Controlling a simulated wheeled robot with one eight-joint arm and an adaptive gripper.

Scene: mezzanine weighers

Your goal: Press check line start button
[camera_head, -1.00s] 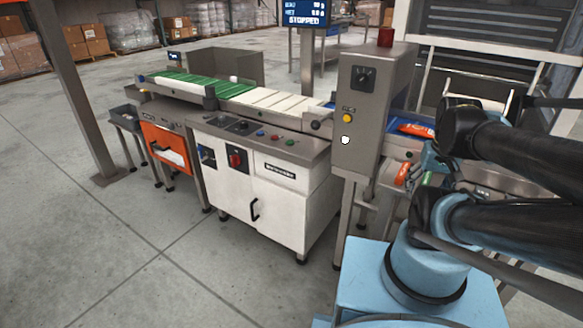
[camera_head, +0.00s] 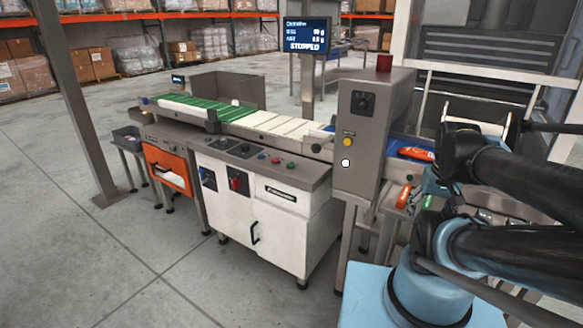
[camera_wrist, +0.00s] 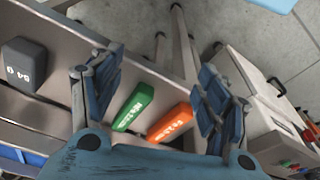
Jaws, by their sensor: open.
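The check line console has a row of small buttons on its top: a green button (camera_head: 291,165), a red button (camera_head: 276,161) and a blue button (camera_head: 262,156). No label is readable. The console's white cabinet (camera_head: 275,231) stands below them, and it also shows at the right of the wrist view (camera_wrist: 262,100). My gripper (camera_wrist: 158,68) is open and empty in the wrist view, above a metal surface with a green block (camera_wrist: 134,106) and an orange block (camera_wrist: 170,122) between its fingers. It is well to the right of the buttons in the head view.
A display (camera_head: 304,37) reads STOPPED. A grey metal housing (camera_head: 366,130) with a yellow button (camera_head: 348,142) and a white button (camera_head: 346,163) stands between the console and my arm. A grey block (camera_wrist: 24,66) lies at the wrist view's left. The floor before the cabinet is clear.

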